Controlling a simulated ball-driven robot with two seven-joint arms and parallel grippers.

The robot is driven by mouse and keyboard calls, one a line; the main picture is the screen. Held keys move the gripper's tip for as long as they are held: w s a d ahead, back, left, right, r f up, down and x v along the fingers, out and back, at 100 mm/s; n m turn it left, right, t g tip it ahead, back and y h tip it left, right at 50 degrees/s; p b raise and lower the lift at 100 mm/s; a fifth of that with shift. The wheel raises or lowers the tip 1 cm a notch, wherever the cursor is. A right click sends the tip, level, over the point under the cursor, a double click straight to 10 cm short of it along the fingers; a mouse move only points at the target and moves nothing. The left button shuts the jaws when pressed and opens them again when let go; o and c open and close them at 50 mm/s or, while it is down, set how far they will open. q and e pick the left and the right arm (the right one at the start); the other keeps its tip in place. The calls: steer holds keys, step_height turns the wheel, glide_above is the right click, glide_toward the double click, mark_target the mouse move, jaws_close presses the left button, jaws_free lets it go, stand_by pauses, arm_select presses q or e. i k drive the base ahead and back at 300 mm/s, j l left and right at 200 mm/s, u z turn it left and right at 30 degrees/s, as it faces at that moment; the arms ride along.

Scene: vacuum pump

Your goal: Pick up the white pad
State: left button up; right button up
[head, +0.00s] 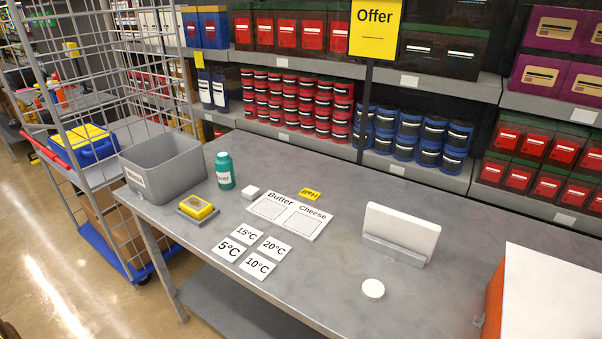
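A small round white disc (373,289) lies flat on the grey table (330,262), near its front edge. A small white block (250,192) sits on the table next to the green bottle. Which of these two is the white pad I cannot tell for certain. Neither of my grippers shows in the head view, and nothing touches the disc or the block.
Also on the table are a grey bin (163,166), a green bottle (225,170), a yellow item on a grey base (197,208), a Butter/Cheese board (290,215), temperature cards (273,248), a white panel in a stand (402,232) and an orange-sided box (494,290).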

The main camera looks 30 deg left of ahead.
mark_target(250, 193)
steer(key=u, duration=1.25)
